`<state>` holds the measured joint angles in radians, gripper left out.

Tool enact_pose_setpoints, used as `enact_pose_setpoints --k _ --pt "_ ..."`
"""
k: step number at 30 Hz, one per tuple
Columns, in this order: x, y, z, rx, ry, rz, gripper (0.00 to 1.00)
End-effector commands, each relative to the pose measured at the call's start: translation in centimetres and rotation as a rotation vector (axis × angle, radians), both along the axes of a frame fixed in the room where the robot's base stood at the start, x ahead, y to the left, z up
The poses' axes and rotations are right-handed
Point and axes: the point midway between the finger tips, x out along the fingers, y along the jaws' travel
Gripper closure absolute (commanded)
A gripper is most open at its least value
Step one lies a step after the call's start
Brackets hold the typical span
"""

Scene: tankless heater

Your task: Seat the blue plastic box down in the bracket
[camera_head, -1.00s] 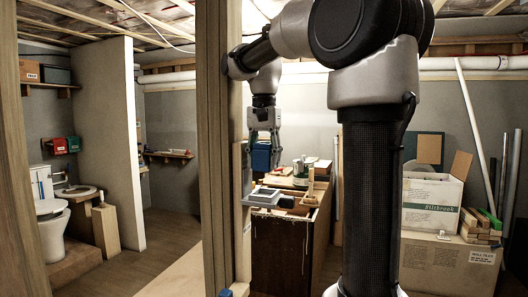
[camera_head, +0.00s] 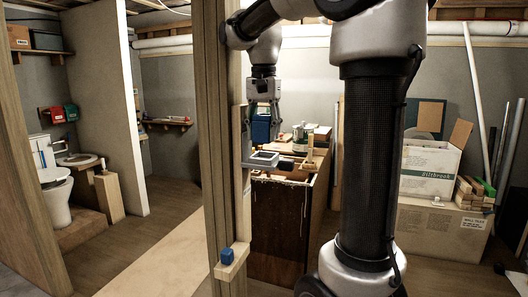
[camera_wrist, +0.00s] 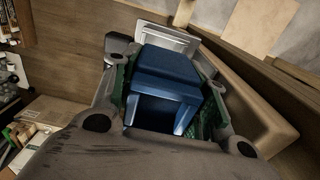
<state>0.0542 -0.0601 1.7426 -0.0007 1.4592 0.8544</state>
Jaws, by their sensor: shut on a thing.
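The blue plastic box (camera_head: 262,129) hangs below my gripper (camera_head: 264,114), beside the wooden post. In the wrist view the box (camera_wrist: 165,80) fills the space between the fingers of my gripper (camera_wrist: 165,98), which are shut on its sides. A grey bracket (camera_head: 262,160) sticks out from the post below the box. It looks like a shallow tray with a raised rim. In the wrist view a pale grey frame, apparently the bracket (camera_wrist: 168,36), shows past the far end of the box, partly hidden by it. A gap shows between box and bracket in the head view.
The wooden post (camera_head: 218,120) stands close to the box on the left. Lower on it, a wooden ledge (camera_head: 233,264) carries a small blue block (camera_head: 227,256). Behind the bracket is a cluttered brown cabinet (camera_head: 285,220). A white carton (camera_head: 428,172) stands at the right.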

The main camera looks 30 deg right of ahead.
Motion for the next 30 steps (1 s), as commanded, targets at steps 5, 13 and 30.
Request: enact_pose_setpoints --k 5,13,30 --pt "0.0 0.0 -0.1 0.000 0.000 0.000 0.89" --pt "0.0 0.0 -1.2 0.000 0.000 0.000 0.89" --pt "0.0 0.0 -3.4 0.000 0.000 0.000 0.89"
